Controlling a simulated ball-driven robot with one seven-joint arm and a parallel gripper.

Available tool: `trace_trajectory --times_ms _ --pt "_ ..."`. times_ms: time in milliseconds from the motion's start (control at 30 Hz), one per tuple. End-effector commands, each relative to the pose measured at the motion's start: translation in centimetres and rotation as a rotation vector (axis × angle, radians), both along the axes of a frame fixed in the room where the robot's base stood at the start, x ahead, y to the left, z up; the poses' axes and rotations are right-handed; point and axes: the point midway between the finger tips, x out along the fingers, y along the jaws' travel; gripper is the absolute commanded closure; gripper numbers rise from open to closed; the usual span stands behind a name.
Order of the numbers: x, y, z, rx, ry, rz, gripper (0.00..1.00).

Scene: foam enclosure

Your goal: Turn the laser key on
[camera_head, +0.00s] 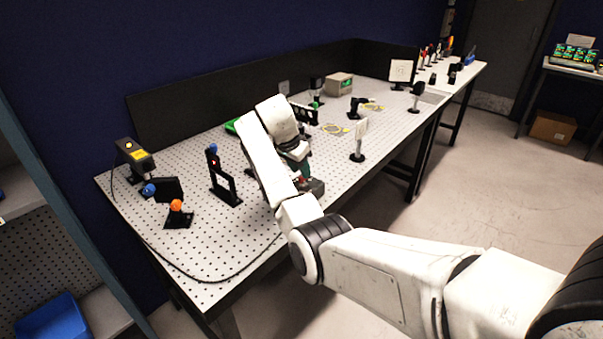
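A small dark box with a red part on top (314,187) sits near the front edge of the perforated table, partly hidden by my arm. It may be the key box; no key can be made out. A black laser-like unit (133,157) with a yellow label stands at the table's left end. My gripper (302,178) points down at or just above the dark box. Its fingers are mostly hidden by my own arm, so I cannot tell their opening or whether they touch anything.
The perforated table (215,262) carries several optical mounts, including an orange-topped one (176,206) and a white card on a post (359,140). A black cable (200,279) runs along the front edge. A grey instrument (339,84) stands behind.

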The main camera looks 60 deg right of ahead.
Motion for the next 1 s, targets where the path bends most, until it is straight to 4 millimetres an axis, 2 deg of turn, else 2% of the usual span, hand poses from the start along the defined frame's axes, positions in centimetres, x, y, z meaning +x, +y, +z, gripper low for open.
trace_trajectory --times_ms 200,433,600,1000 --pt "0.5 1.6 3.9 -0.002 -0.004 0.001 0.65" --pt "0.8 2.7 6.9 -0.001 -0.002 0.001 0.65" --pt "0.8 3.0 7.6 0.000 -0.001 -0.001 0.65" --pt "0.8 3.0 7.6 0.000 0.000 -0.001 0.65"
